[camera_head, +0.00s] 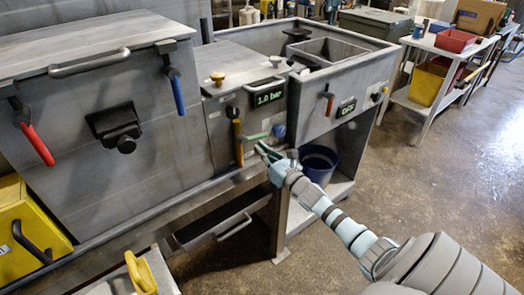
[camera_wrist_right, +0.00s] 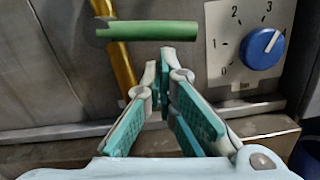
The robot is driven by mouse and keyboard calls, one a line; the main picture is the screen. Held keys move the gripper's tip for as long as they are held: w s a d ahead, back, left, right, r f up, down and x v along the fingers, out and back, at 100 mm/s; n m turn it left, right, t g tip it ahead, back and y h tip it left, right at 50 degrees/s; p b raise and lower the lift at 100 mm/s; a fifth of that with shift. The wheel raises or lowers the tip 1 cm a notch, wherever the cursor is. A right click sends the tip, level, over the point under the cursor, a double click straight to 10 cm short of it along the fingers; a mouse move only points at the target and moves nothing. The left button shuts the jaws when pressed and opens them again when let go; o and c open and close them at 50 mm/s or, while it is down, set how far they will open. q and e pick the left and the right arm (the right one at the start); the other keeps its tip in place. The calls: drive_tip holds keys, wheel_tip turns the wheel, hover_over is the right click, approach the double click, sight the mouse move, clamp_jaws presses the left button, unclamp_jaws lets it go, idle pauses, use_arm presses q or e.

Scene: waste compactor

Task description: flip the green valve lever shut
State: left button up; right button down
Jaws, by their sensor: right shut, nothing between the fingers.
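The green valve lever (camera_head: 257,136) is on the front of the middle panel, beside an orange-yellow vertical pipe (camera_head: 238,145). It lies about level and points right from the pipe. In the right wrist view the green lever (camera_wrist_right: 150,31) crosses in front of the pipe (camera_wrist_right: 122,70) near the top. My right gripper (camera_head: 263,150) is shut and empty, with its fingertips just below the lever. In the right wrist view the gripper (camera_wrist_right: 163,62) has its tips close under the lever's middle; I cannot tell whether they touch it. My left gripper is not in view.
A blue knob (camera_wrist_right: 262,48) on a numbered dial sits right of the lever. A display (camera_head: 268,97) reads 1.0 bar. Red (camera_head: 38,145) and blue (camera_head: 177,92) handles hang on the left machine. A dark blue bucket (camera_head: 318,163) stands right of the gripper. Floor at right is open.

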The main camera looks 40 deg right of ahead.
drive_tip(key=shift+w+d+r+n+p, duration=0.15)
drive_tip(key=shift+d+r+n, duration=0.15)
drive_tip(key=shift+r, duration=0.2)
drive_tip(key=shift+w+d+r+n+p, duration=0.1)
drive_tip(key=shift+d+r+n+p, duration=0.1)
drive_tip(key=shift+r+n, duration=0.25)
wheel_tip(320, 180, down, 5)
drive_tip(key=s+b, duration=0.1)
drive_tip(key=b, duration=0.4)
drive_tip(key=s+p, duration=0.7)
drive_tip(key=s, duration=0.3)
